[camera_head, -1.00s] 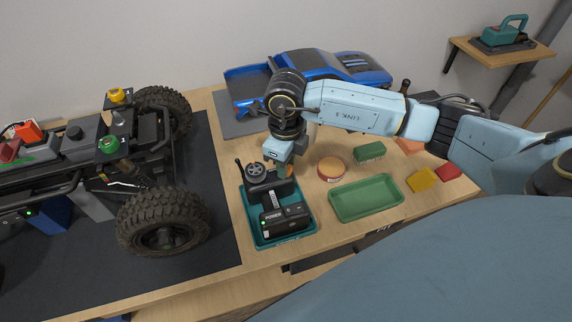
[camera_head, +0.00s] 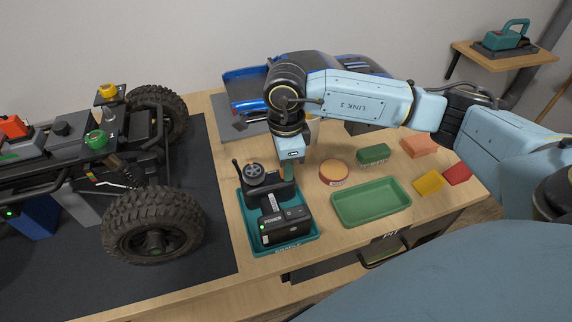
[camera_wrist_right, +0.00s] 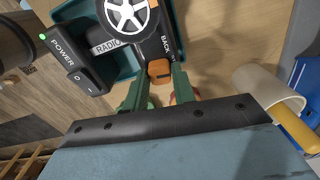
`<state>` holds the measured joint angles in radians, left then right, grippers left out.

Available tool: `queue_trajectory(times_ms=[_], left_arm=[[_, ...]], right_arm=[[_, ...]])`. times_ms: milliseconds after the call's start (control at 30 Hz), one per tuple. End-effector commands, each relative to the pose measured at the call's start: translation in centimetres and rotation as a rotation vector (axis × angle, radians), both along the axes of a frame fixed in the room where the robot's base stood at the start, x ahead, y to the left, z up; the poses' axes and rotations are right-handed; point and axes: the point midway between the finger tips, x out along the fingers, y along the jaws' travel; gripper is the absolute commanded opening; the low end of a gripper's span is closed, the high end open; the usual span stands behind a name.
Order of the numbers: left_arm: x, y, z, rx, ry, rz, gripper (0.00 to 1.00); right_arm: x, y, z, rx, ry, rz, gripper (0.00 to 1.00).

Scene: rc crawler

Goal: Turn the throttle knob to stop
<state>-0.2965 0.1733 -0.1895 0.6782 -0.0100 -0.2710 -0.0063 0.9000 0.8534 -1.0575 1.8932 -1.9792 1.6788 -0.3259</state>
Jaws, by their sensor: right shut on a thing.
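In the head view the right gripper (camera_head: 289,178) hides the knob. The knob's exact setting cannot be read. My left gripper is not in view.
The large crawler (camera_head: 155,222) stands on a dark mat at the left. A blue car body (camera_head: 335,68) lies behind my right arm. A green tray (camera_head: 371,202), a round orange-topped tin (camera_head: 333,172) and several coloured blocks sit to the right. A pale cup (camera_wrist_right: 268,90) is nearby.

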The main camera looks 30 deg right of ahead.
Motion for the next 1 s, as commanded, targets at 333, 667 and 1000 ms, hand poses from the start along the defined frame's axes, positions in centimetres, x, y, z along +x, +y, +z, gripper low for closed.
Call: queue_trajectory(times_ms=[333,667,1000], left_arm=[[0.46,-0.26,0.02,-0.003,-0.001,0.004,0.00],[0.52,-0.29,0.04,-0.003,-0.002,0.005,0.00],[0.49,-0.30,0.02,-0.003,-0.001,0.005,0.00]], right_arm=[[0.03,0.01,0.07,0.001,-0.001,0.029,0.03],[0.04,0.02,0.08,0.001,-0.001,0.029,0.03],[0.03,0.01,0.05,0.001,-0.001,0.028,0.49]])
